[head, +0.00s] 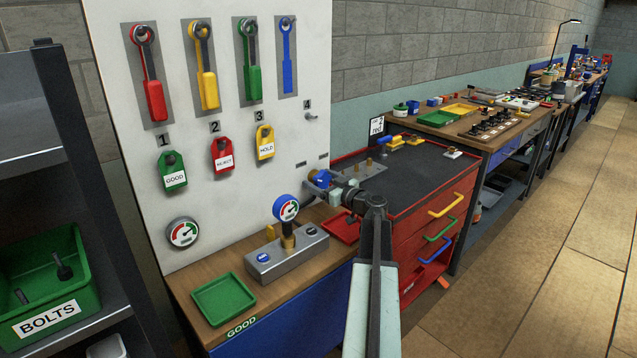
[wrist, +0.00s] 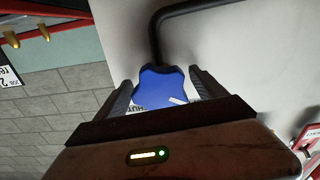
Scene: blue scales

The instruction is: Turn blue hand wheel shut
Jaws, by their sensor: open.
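The blue hand wheel (wrist: 160,86) is lobed and carries a white mark near its lower right edge. It shows between the two fingers of my gripper (wrist: 161,80) in the wrist view. The gripper is open, with one finger on each side of the wheel; I cannot tell whether either finger touches it. Part of a white label reading "HUT" (wrist: 148,108) shows below the wheel, and the rest is hidden. In the head view my gripper (head: 318,182) is at the board's lower right, and the wheel is mostly hidden there.
A dark bent pipe (wrist: 163,30) runs close by the wheel. In the head view a gauge on a metal block (head: 287,260) stands left of my arm. A green tray (head: 223,298) lies on the bench, and a red drawer cabinet (head: 430,225) stands to the right.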

